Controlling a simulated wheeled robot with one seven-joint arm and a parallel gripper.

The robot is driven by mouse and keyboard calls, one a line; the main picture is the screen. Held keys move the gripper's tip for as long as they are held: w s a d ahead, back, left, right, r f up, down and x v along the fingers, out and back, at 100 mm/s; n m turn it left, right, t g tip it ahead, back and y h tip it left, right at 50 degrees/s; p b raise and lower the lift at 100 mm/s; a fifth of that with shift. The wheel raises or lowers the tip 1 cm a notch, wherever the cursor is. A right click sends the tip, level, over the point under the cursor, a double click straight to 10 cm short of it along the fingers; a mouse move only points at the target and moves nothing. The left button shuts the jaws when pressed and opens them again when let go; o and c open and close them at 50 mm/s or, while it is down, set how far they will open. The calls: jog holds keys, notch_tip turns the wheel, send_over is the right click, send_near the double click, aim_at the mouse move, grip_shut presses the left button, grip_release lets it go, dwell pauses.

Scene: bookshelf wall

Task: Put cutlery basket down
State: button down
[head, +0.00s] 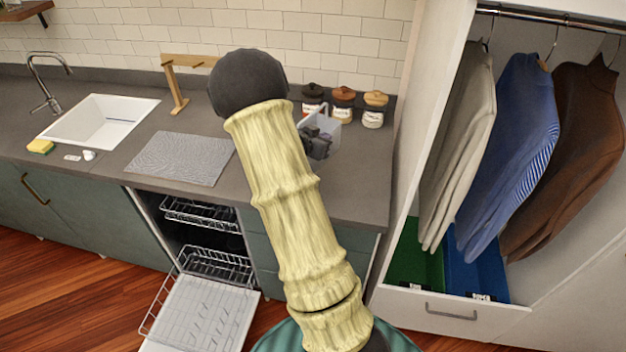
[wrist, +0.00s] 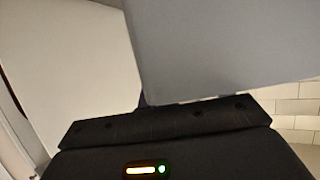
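The cutlery basket (head: 330,130) is a pale, translucent box with a raised handle, in the head view at the right part of the counter (head: 362,170). My dark gripper (head: 316,145) is right at the near side of the basket, partly behind my arm. In the wrist view a plain grey panel (wrist: 225,50), apparently the basket, fills the top very close to my gripper and covers the fingers. I cannot see whether the fingers are shut on it, nor whether the basket's bottom touches the counter.
Several lidded jars (head: 343,103) stand against the tiled wall behind the basket. A tall white wardrobe (head: 425,120) borders the counter on the right. A grey mat (head: 180,158), a sink (head: 100,121) and a wooden stand (head: 178,85) lie left. The dishwasher (head: 205,310) is open below.

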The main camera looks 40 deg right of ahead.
aim_at(322, 165)
jog(key=shift+s+a+f, duration=0.1)
jog(key=shift+f, duration=0.15)
jog(key=shift+f+p, duration=0.35)
jog(key=shift+f, duration=2.3)
notch_tip(322, 165, down, 4)
jog(key=shift+r+p, duration=0.25)
jog(key=shift+p, duration=0.15)
jog(key=shift+w+f, duration=0.2)
jog(key=shift+f, duration=0.15)
jog(key=shift+a+f, duration=0.1)
jog(key=shift+f, duration=0.05)
jog(key=c, duration=1.7)
grip_release()
jog(key=shift+s+d, duration=0.1)
jog(key=shift+d, duration=0.15)
jog(key=shift+s, duration=0.1)
jog(key=shift+a, duration=0.1)
